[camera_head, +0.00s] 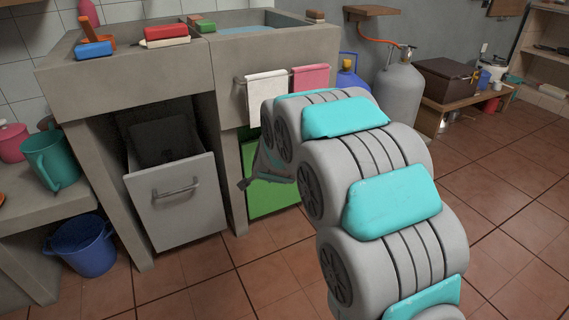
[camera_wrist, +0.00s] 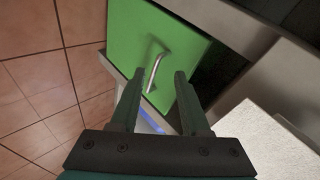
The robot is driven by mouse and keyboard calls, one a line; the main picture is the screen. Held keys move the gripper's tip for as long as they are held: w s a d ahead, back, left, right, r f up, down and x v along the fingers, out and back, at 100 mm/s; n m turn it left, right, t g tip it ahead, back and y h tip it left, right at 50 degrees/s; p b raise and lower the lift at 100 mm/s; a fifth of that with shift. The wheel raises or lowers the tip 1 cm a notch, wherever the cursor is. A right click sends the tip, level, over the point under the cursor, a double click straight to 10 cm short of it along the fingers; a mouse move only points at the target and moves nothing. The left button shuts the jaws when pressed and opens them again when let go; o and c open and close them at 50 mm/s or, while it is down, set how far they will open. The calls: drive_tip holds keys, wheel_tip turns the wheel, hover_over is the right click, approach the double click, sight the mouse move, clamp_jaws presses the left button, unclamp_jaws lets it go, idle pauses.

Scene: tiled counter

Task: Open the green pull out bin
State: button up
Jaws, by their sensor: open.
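The green pull out bin (camera_head: 272,198) is under the right part of the counter, partly hidden behind my arm in the head view. In the wrist view its green front (camera_wrist: 140,40) fills the upper middle and carries a curved metal handle (camera_wrist: 157,70). A dark gap shows along one side of the front there. My gripper (camera_head: 245,184) is in front of the green front in the head view. In the wrist view my gripper (camera_wrist: 158,75) is open, with the handle showing between its two fingertips. I cannot tell whether the fingers are around the handle or short of it.
A grey pull out bin (camera_head: 178,200) to the left stands tilted open. White (camera_head: 266,97) and pink (camera_head: 310,78) towels hang on a rail above the green bin. A blue bucket (camera_head: 85,245) is on the floor at left; a grey gas cylinder (camera_head: 400,90) stands right. The tiled floor in front is clear.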

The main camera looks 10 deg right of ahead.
drive_tip(key=w+d+f+m+t+h+b, duration=0.45)
drive_tip(key=w+f+m+t+h, duration=0.25)
drive_tip(key=w+f+m+h, duration=0.35)
drive_tip(key=shift+m+y, duration=0.55)
drive_tip(key=shift+m, duration=0.2)
drive_tip(key=shift+d+f+p+x, duration=0.1)
drive_tip(key=shift+f+x, duration=0.1)
drive_tip(key=shift+x, duration=1.15)
drive_tip(key=shift+d+f+p+x, duration=0.1)
drive_tip(key=shift+f+p+x, duration=0.1)
drive_tip(key=shift+x, duration=1.15)
drive_tip(key=shift+d+f+p+x, duration=0.1)
drive_tip(key=shift+f+x, duration=0.1)
drive_tip(key=shift+x, duration=1.15)
clamp_jaws()
drive_tip(key=shift+f, duration=0.1)
